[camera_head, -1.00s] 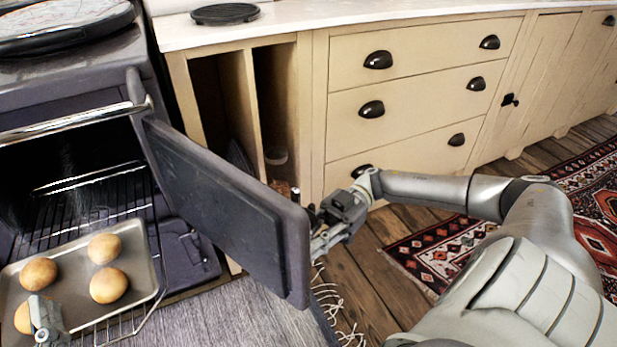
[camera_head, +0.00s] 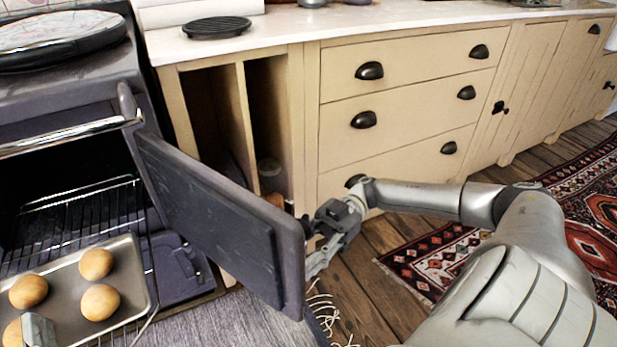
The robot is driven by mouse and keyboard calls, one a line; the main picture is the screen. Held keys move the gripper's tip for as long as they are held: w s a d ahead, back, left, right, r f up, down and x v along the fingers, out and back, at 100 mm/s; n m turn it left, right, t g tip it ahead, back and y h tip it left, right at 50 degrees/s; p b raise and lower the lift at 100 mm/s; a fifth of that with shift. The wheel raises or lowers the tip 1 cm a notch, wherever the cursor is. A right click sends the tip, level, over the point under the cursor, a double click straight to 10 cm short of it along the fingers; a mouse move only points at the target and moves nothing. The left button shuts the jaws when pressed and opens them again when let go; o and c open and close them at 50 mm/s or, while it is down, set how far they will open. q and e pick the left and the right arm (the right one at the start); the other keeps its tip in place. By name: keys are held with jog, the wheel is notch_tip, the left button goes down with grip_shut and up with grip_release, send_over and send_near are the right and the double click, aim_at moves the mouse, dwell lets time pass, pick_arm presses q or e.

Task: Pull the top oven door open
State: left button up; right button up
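The top oven door (camera_head: 215,215) stands swung wide open, hinged at the right side of the dark oven opening (camera_head: 60,165). My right gripper (camera_head: 312,250) is at the outer face of the door near its free edge; its fingertips are partly hidden by the door, so I cannot tell whether it is open or shut. A small part of my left gripper (camera_head: 38,330) shows at the bottom left, at a baking tray (camera_head: 135,262) with several round buns; its fingers are mostly out of frame.
A wire rack (camera_head: 80,205) sits inside the oven. Cream drawers (camera_head: 400,110) with dark cup handles stand to the right of the oven. A patterned rug (camera_head: 570,200) lies on the wooden floor at the right.

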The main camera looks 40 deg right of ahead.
jog(key=w+d, duration=0.1)
jog(key=d, duration=1)
jog(key=shift+d, duration=0.4)
jog(key=shift+w, duration=0.1)
